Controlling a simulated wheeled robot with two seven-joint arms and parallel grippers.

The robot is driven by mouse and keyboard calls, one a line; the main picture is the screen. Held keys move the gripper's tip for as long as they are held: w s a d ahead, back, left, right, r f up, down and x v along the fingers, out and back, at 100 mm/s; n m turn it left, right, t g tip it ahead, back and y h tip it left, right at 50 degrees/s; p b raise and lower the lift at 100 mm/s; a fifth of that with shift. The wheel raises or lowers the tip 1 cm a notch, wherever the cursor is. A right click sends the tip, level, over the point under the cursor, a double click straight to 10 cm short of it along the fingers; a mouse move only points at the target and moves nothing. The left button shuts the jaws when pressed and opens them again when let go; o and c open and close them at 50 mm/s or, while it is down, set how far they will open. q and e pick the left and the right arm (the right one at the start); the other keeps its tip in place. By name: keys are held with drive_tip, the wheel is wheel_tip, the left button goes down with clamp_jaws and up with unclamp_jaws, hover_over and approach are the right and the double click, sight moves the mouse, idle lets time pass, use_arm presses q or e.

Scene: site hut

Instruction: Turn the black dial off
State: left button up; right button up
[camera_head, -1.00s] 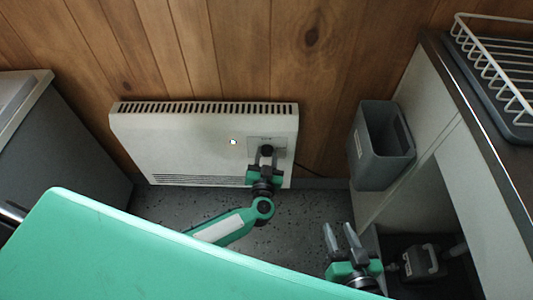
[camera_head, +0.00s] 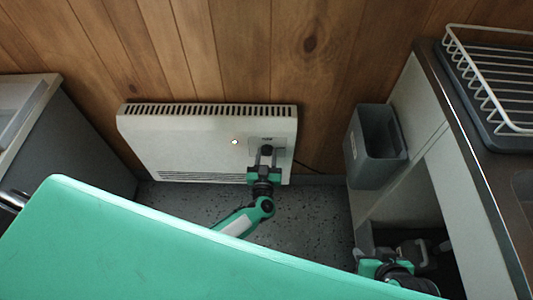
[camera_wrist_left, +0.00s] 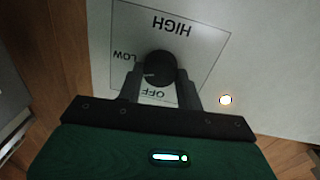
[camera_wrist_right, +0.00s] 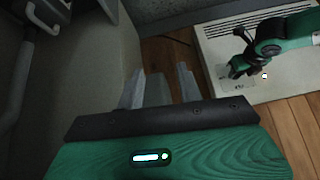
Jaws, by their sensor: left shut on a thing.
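The black dial (camera_wrist_left: 160,68) sits on a pale plate with HIGH, LOW and OFF labels, upside down in the left wrist view. In the head view the dial (camera_head: 267,149) is at the right of the white wall heater (camera_head: 190,140). My left gripper (camera_wrist_left: 160,84) is shut on the dial, one finger on each side. A small light (camera_wrist_left: 226,100) on the heater is lit.
A grey bin (camera_head: 375,155) hangs on the cabinet side right of the heater. A counter with a wire dish rack (camera_head: 495,80) stands at the right. A grey unit (camera_head: 70,150) stands at the left. Speckled floor (camera_head: 175,200) is free below the heater.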

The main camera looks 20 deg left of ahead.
use_arm(q)
drive_tip(key=shift+n, duration=0.4)
drive_tip(key=shift+f+n, duration=0.15)
drive_tip(key=shift+n, duration=0.55)
drive_tip(key=n+b, duration=0.1)
drive_tip(key=n, duration=0.2)
drive_tip(key=shift+f+n, duration=0.1)
drive_tip(key=shift+n, duration=0.3)
drive_tip(key=n+b, duration=0.1)
drive_tip(key=n, duration=0.1)
drive_tip(key=shift+s+n, duration=0.1)
drive_tip(key=shift+n, duration=0.3)
drive_tip(key=n+b, duration=0.1)
drive_tip(key=n, duration=0.1)
drive_tip(key=shift+a+f+n+y, duration=0.1)
drive_tip(key=shift+n+y, duration=0.3)
drive_tip(key=shift+n+b, duration=0.5)
drive_tip(key=shift+n, duration=1.2)
use_arm(e)
drive_tip(key=w+a+t+y, duration=0.3)
drive_tip(key=a+t, duration=0.2)
drive_tip(key=a, duration=0.2)
drive_tip(key=shift+a+f, duration=0.1)
drive_tip(key=shift+a, duration=0.05)
